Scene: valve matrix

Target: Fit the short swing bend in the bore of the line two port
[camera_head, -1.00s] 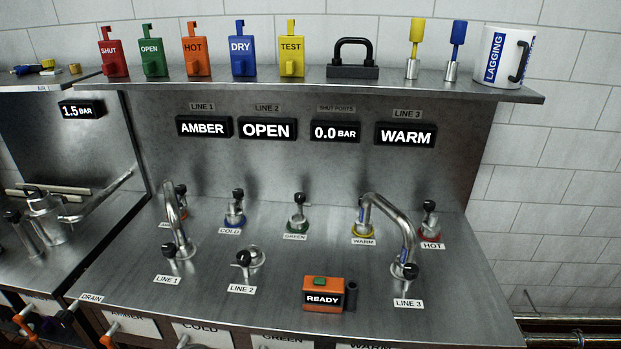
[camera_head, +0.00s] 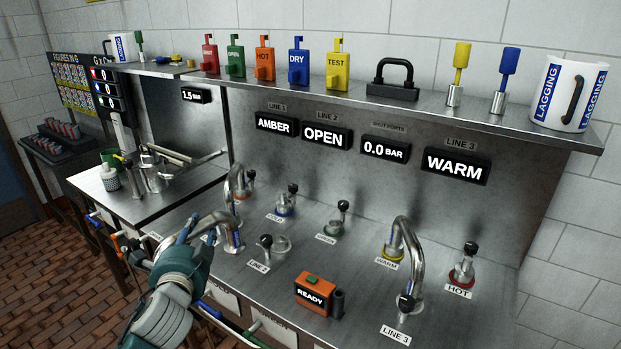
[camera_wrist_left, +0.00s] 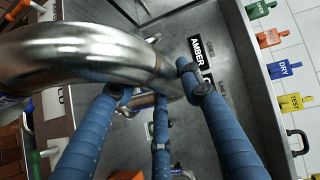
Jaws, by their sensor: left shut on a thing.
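A second bend (camera_head: 412,240) arches from the warm port to line 3. My right gripper is not in view.
An orange READY box (camera_head: 317,292) stands in front of the line two port. Black-knobbed valves stand along the back, such as the cold one (camera_head: 287,202). A shelf (camera_head: 400,98) overhangs the counter. Pipe pieces (camera_head: 185,165) lie on the left drainer.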

